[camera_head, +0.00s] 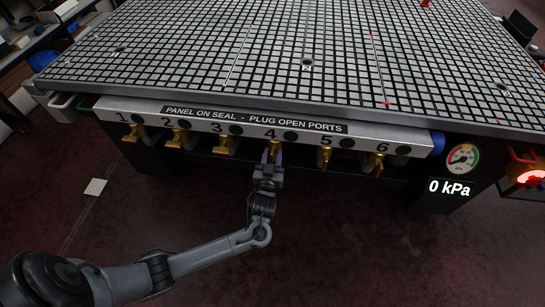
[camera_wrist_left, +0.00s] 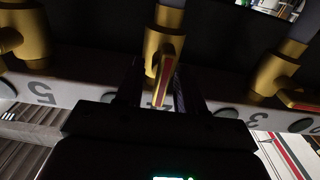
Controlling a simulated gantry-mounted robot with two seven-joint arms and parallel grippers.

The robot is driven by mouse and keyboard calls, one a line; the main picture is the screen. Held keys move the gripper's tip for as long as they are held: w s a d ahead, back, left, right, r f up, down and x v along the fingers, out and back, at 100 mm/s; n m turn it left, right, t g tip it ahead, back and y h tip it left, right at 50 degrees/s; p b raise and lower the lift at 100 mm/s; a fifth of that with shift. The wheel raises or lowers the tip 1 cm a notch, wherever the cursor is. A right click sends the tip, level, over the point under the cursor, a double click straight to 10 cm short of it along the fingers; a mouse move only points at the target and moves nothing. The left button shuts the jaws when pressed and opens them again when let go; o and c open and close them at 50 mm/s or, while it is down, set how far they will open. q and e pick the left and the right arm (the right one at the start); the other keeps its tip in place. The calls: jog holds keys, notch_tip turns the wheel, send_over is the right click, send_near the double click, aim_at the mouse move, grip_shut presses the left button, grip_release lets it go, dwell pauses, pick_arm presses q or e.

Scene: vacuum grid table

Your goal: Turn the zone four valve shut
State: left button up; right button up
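The zone four valve (camera_head: 274,150) is a brass valve under the number 4 on the front manifold rail. In the left wrist view its brass body (camera_wrist_left: 162,45) is at the centre, with a red-striped lever (camera_wrist_left: 166,80) pointing towards my gripper. My left gripper (camera_head: 268,165) is at this valve, reaching up from below and in front. In the wrist view its two dark fingers (camera_wrist_left: 157,82) stand on either side of the lever, with gaps visible, so it looks open. Contact with the lever is hard to tell in the dark. My right gripper is not in view.
Neighbouring brass valves, zone three (camera_head: 223,142) and zone five (camera_head: 325,152), sit close on both sides. The gridded table (camera_head: 270,60) overhangs the rail (camera_head: 190,122). A gauge (camera_head: 462,158) and a "0 kPa" display (camera_head: 449,188) are at right. The floor in front is clear.

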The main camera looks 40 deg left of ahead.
pick_arm(q)
jog(key=shift+a, duration=0.1)
grip_shut()
